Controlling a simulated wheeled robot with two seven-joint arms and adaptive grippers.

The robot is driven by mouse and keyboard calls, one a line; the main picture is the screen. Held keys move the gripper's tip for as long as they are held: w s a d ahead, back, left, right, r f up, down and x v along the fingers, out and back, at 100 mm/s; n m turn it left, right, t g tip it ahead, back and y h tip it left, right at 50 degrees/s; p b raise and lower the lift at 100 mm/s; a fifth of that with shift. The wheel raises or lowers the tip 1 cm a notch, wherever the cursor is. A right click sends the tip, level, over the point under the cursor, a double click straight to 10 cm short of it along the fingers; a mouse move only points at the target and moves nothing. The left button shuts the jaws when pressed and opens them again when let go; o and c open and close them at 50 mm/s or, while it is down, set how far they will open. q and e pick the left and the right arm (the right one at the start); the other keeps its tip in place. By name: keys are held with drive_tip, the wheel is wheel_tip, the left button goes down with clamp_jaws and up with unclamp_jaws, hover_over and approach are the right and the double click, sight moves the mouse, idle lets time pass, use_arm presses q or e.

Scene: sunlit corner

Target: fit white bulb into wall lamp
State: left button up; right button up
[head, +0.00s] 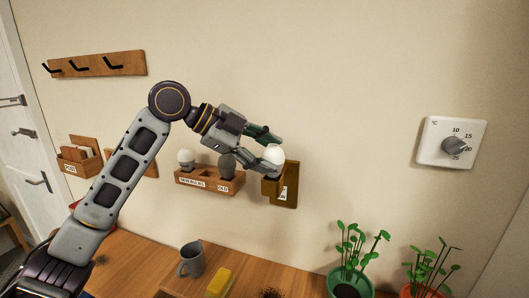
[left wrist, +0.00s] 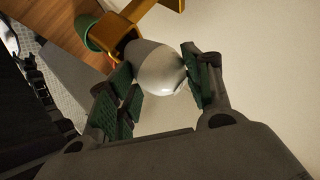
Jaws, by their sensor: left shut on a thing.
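The white bulb (head: 273,155) is between the fingers of my left gripper (head: 272,152), at the top of the wall lamp (head: 287,190), a brown wooden bracket on the wall. In the left wrist view the bulb (left wrist: 158,72) sits between the green finger pads of the gripper (left wrist: 163,82), which is shut on it. Its far end meets the brown lamp holder (left wrist: 116,40). The bulb's base is hidden, so I cannot tell how deep it sits. My right gripper is not in view.
A wooden bulb rack (head: 205,183) left of the lamp holds a white bulb (head: 186,158) and a dark grey bulb (head: 227,166) near its "OLD" label. A mug (head: 190,260), a yellow sponge-like block (head: 220,283) and a potted plant (head: 350,280) stand below. The wall to the right is clear up to a dial (head: 452,143).

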use_arm(q)
drive_tip(key=shift+f, duration=0.2)
drive_tip(key=o, duration=1.2)
drive_tip(key=shift+r, duration=0.1)
drive_tip(key=shift+r, duration=0.2)
drive_tip(key=b+v, duration=0.2)
drive_tip(key=v, duration=1)
drive_tip(key=shift+f, duration=0.1)
drive_tip(key=shift+s, duration=0.1)
